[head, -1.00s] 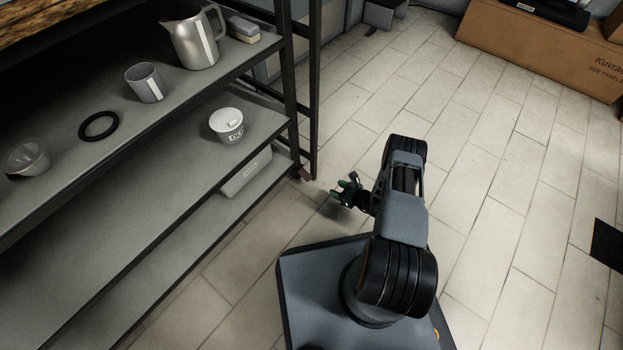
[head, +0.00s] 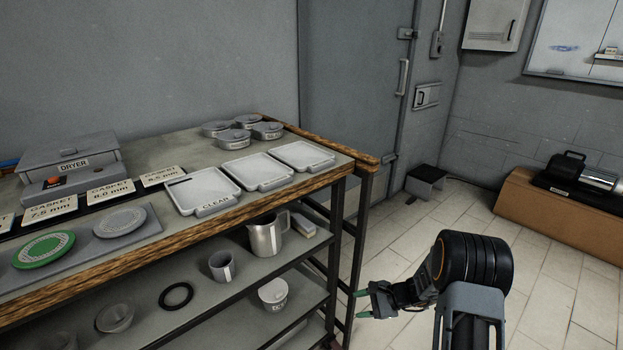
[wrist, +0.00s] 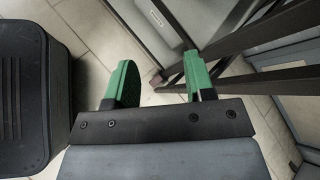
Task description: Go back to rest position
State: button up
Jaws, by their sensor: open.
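My gripper (head: 362,304) is at the lower right of the head view, just right of the workbench's front leg. Its jaws point left toward the bench frame and are apart, with nothing between them. In the wrist view my gripper (wrist: 158,85) shows two green finger pads spread wide, with floor tiles and the dark bench legs beyond. My arm is folded at the lower right of the head view, over the floor beside the bench.
The workbench (head: 246,222) carries a dryer (head: 68,165), gasket labels, a green disc (head: 43,250), white trays (head: 302,156) and several round tins. Its shelves hold a metal jug (head: 266,236), a cup (head: 222,266) and a black ring (head: 176,296). Floor (head: 540,270) is open at right.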

jog(key=s+r+n+h+p, duration=0.3)
jog(key=s+r+n+p, duration=0.2)
jog(key=r, duration=1)
jog(key=s+d+r+n+h+p, duration=0.1)
jog(key=s+r+n+h+p, duration=0.3)
jog(key=r, duration=1.2)
jog(key=s+r+n+t+h+p, duration=0.1)
jog(key=s+r+n+h+p, duration=0.3)
jog(key=s+r+p, duration=0.6)
notch_tip(320, 180, up, 5)
jog(key=shift+s+d+r+n+p, duration=0.15)
jog(key=shift+s+n+p, duration=0.25)
jog(key=shift+n+p, duration=0.7)
jog(key=shift+c, duration=0.6)
